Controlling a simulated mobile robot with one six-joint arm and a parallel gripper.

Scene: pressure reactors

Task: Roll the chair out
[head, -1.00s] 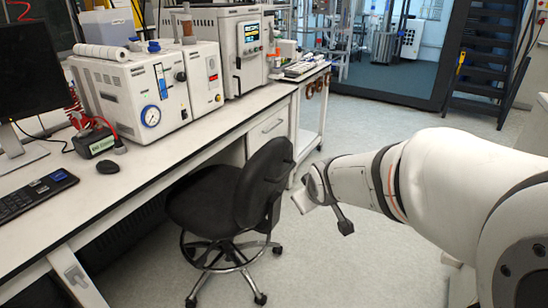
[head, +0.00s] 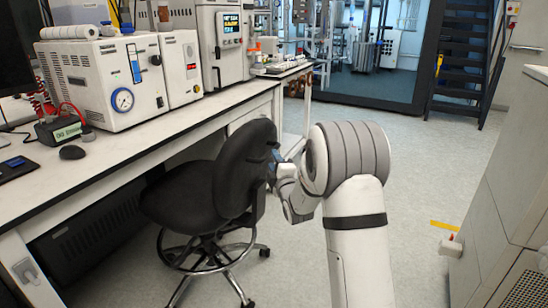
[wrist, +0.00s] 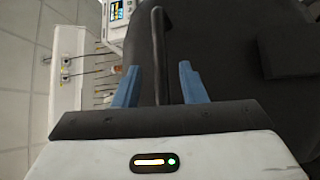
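The black office chair (head: 238,180) stands at the long bench, its seat partly under the bench top and its backrest facing my arm. It has a ring footrest and a wheeled star base. My gripper (head: 274,165) is at the right side of the backrest. In the wrist view my gripper (wrist: 154,85) is open, its two blue fingers apart. A thin dark upright part of the chair (wrist: 158,55) shows between them, with the dark backrest filling much of the view. I cannot tell whether the fingers touch it.
The bench (head: 130,155) runs along the left with white instruments (head: 105,80) on it. Grey cabinets (head: 510,200) stand at the right. The floor (head: 420,160) between is mostly clear, with dark stairs (head: 462,60) at the back.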

